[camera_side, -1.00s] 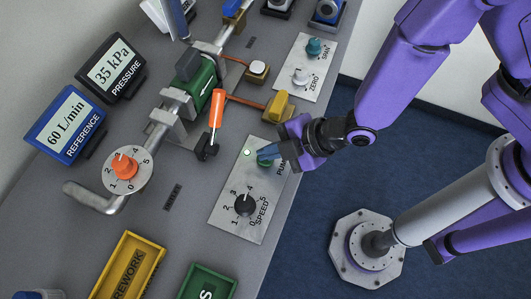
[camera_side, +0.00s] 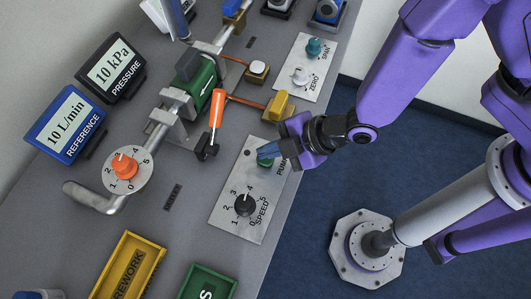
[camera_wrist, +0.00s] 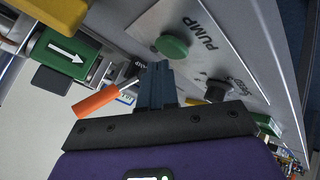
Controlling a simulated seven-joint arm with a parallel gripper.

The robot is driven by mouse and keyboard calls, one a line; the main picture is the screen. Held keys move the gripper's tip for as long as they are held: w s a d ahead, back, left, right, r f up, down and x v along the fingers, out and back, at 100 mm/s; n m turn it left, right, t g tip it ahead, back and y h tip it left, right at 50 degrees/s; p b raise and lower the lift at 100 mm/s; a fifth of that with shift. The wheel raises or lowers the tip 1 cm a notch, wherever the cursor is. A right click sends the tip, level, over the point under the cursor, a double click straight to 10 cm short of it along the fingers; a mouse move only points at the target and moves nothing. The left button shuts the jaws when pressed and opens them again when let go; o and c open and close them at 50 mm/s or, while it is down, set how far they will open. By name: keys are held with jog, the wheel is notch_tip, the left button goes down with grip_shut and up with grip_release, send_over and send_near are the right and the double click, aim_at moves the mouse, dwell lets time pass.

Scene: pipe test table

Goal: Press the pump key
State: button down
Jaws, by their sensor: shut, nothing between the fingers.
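The pump key is a round green button (camera_side: 264,160) on a metal plate marked PUMP and SPEED (camera_side: 226,208). It also shows in the wrist view (camera_wrist: 172,47), just beyond my fingertips. My gripper (camera_side: 278,149) is shut and empty, right at the green key in the side view and partly covering it. I cannot tell whether the fingertips touch the key. In the wrist view the closed fingers (camera_wrist: 156,68) point toward the plate. The small lamp (camera_side: 248,152) on the plate is dark. The pressure display (camera_side: 110,66) reads 10 kPa and the reference display (camera_side: 66,124) reads 10 L/min.
A black speed knob (camera_side: 244,205) is on the same plate. An orange-handled valve lever (camera_side: 216,110) and a yellow block (camera_side: 278,105) stand close behind. A yellow REWORK tray (camera_side: 128,270) and a green tray (camera_side: 208,284) lie at the front.

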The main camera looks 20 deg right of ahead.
jog(key=shift+r, duration=0.3)
jog(key=shift+r, duration=2.45)
jog(key=shift+d+r, duration=0.1)
jog(key=s+d+r+m+g+h, duration=0.1)
jog(key=s+d+r+m+h, duration=0.1)
jog(key=d, duration=0.9)
jog(key=s+d+r+m+g+h, duration=0.2)
jog(key=s+d+r+m, duration=0.1)
jog(key=d, duration=0.9)
jog(key=s+d+r+m+g+h, duration=0.2)
jog(key=s+d+r, duration=0.3)
jog(key=d, duration=0.7)
jog(key=shift+r+m+h, duration=0.4)
jog(key=shift+r+h, duration=0.15)
jog(key=shift+h, duration=0.05)
